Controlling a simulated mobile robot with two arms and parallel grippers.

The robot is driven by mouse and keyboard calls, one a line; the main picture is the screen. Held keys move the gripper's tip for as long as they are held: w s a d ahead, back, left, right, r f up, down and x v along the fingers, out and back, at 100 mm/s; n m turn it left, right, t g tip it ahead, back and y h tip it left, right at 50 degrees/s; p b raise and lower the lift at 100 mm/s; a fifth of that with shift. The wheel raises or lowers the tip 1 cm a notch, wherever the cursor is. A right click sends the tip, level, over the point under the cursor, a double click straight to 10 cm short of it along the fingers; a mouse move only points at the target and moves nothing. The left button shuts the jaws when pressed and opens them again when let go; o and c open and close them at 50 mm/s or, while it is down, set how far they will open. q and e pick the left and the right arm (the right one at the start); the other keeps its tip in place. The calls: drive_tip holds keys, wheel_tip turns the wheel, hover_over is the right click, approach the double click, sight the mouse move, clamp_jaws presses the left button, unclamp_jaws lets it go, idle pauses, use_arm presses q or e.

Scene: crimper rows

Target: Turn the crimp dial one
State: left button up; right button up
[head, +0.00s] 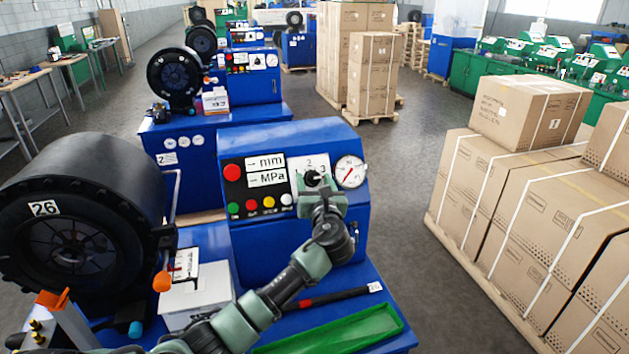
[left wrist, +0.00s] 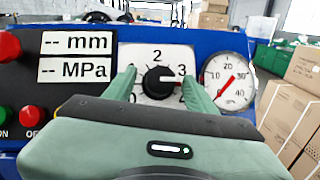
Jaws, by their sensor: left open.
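The crimp dial (left wrist: 159,82) is a black round knob on a white plate (left wrist: 157,54) of the blue control panel. A small red mark shows at the knob's right side, just below the 3. My left gripper (left wrist: 161,88) is open, with one green finger on each side of the knob; I cannot tell whether they touch it. In the head view the gripper (head: 318,190) is at the panel and partly hides the dial (head: 314,177). My right gripper is not in view.
A pressure gauge (left wrist: 228,82) sits right of the dial. Display labels (head: 266,171) and coloured buttons (head: 252,205) are to its left. Below lie a green tray (head: 335,330), a black-and-red tool (head: 335,297) and a white box (head: 196,294). Cartons (head: 540,215) stand right across an aisle.

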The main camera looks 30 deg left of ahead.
use_arm(q)
clamp_jaws()
drive_tip(key=shift+f, duration=0.1)
